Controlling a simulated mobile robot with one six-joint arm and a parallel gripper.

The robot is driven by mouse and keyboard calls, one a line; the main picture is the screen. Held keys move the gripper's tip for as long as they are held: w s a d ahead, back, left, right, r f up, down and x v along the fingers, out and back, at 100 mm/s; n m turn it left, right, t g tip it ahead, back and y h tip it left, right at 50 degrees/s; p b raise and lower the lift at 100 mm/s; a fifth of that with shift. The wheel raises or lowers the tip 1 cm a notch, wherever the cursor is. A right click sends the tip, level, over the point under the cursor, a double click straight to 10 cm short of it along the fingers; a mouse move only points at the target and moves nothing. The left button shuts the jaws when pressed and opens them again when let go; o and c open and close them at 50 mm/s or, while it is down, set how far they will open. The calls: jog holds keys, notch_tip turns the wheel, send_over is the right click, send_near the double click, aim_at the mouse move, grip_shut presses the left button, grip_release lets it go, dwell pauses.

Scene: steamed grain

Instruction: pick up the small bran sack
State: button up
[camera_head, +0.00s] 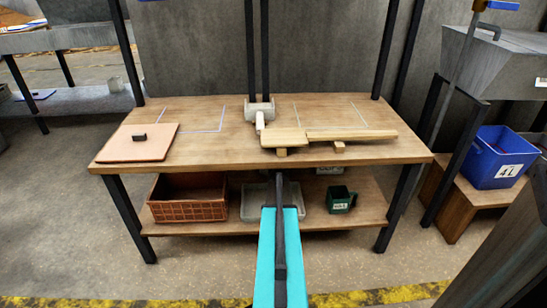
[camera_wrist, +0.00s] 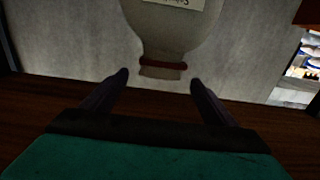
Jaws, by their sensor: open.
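A pale, rounded sack (camera_wrist: 172,28) with a dark red tie round its neck shows at the top middle of the wrist view. Its neck points down in the picture, and its printed label is cut off by the top edge, so I cannot read whether it is bran. My gripper (camera_wrist: 159,79) is open, with one dark finger on each side of the neck's end in the picture. The fingers do not visibly touch the sack, and I cannot judge the depth gap. In the head view my teal arm reaches toward the table, and I cannot make out the sack there.
The wooden table (camera_head: 230,147) bears a brown board (camera_head: 138,146), wooden pieces (camera_head: 350,135) and a pale fitting (camera_head: 259,112). Its lower shelf holds a reddish crate (camera_head: 187,210), a grey tray (camera_head: 252,212) and a dark green container (camera_head: 340,200). A blue bin (camera_head: 495,165) stands at right.

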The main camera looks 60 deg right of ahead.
jog(key=shift+f+b+x, duration=0.2)
jog(key=shift+b+x, duration=0.35)
jog(key=shift+x, duration=0.3)
jog(key=shift+f+b+x, duration=0.15)
jog(key=shift+b+x, duration=0.35)
jog(key=shift+x, duration=0.4)
jog(key=shift+b+x, duration=0.3)
jog(key=shift+x, duration=0.55)
jog(key=shift+r, duration=0.2)
jog(key=shift+s, duration=0.1)
jog(key=c, duration=2)
jog(key=shift+r, duration=0.25)
grip_shut()
